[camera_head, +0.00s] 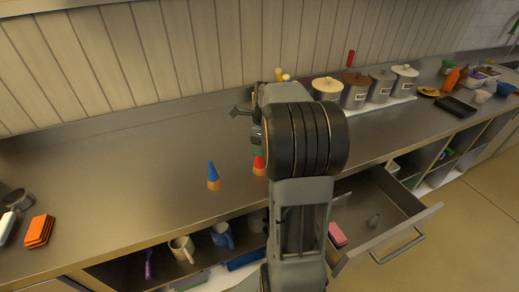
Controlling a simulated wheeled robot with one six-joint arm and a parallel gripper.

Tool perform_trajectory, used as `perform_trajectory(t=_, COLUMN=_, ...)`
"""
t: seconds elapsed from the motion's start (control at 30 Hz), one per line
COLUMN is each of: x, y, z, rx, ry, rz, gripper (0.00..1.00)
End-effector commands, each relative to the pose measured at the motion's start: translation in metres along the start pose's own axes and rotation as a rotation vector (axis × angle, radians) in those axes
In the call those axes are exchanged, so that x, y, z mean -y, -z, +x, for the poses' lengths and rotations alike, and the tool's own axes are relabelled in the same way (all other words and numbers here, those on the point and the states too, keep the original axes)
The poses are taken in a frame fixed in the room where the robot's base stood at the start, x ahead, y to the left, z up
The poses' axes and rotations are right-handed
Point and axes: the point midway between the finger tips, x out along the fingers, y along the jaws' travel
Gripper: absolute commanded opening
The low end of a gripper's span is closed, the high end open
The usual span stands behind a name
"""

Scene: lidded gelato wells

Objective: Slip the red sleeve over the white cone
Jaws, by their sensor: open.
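A small red piece (259,162), which looks like the red sleeve, stands on the counter on a tan base, partly hidden by my arm. A blue pointed piece (213,168) with a tan lower part stands upright to its left. A bit of green (256,150) shows just behind the red piece. I cannot make out a white cone for sure; pale tops (281,76) show behind my arm, their shape mostly hidden. My gripper (241,111) is open, above and behind the red piece in the picture, apart from it and partly hidden by my wrist.
Lidded wells (354,96) line the back right, with a red upright piece (350,58) behind them. An open drawer (385,205) juts out at right. Mugs (182,248) sit on the shelf below. Orange slabs (39,231) lie at far left. The left counter is mostly clear.

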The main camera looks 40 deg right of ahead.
Motion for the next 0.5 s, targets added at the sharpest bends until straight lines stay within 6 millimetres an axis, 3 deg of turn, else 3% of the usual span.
perform_trajectory(t=0.2, x=0.001, y=0.0, z=-0.045, rx=0.001, ry=0.004, rz=0.001, gripper=0.63)
perform_trajectory(t=0.5, x=0.0, y=0.0, z=-0.086, rx=0.001, ry=0.002, rz=0.0, gripper=0.63)
